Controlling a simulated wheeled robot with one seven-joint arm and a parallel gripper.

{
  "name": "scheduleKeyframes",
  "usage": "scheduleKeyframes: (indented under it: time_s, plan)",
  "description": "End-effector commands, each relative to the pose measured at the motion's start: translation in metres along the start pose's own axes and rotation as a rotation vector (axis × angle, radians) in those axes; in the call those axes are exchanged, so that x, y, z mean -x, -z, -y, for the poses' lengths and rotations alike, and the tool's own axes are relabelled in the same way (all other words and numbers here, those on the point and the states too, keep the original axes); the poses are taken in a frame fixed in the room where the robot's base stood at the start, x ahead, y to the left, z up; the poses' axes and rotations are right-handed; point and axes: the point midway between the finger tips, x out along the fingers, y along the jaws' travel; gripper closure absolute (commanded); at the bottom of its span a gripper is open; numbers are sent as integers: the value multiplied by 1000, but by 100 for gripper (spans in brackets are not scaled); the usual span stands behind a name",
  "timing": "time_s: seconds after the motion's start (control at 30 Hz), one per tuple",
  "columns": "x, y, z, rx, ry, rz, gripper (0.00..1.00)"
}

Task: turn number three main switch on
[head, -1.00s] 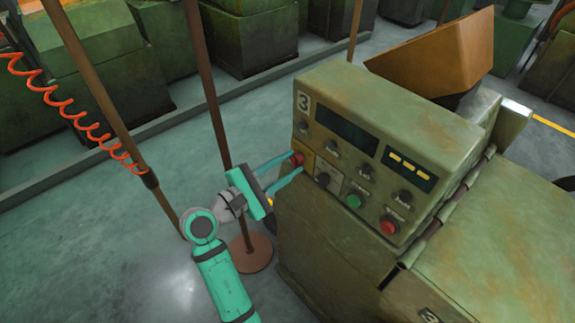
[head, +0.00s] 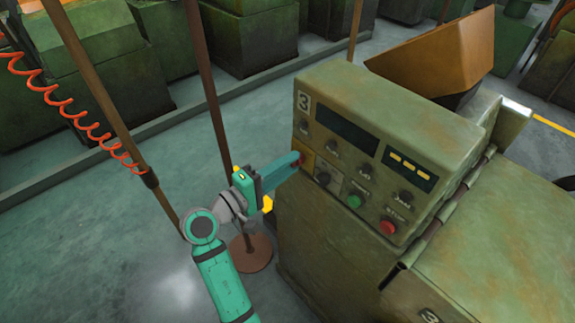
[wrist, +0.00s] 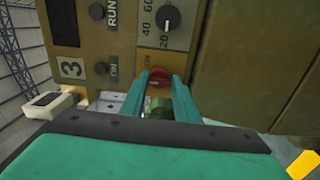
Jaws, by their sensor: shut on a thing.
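The machine marked 3 has a sloped control panel (head: 352,165) with a red main switch (head: 303,160) on a yellow plate at its left side. My gripper (head: 298,161) reaches it from the left, its fingers almost in line with each other in the head view, hiding part of the switch. In the wrist view the red switch (wrist: 159,78) sits between the two teal fingertips of my gripper (wrist: 160,82), which are shut on it. The switch's exact angle is hard to tell.
The panel also has black knobs, a green button (head: 354,201) and a red button (head: 388,227). A brown post (head: 210,90) on a round base stands just behind my arm. A coiled orange hose (head: 75,115) hangs at left. An orange-brown hopper (head: 430,50) is behind the panel.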

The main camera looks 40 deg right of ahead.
Motion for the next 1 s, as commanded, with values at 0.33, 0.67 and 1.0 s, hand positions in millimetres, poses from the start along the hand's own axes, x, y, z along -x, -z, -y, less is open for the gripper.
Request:
scheduleKeyframes:
  time_s: [0.33,0.67,1.0]
  plan:
    - [0,-1,2,-327,1,4,94]
    - [0,-1,2,-591,1,5,94]
    - [0,-1,2,-738,1,5,94]
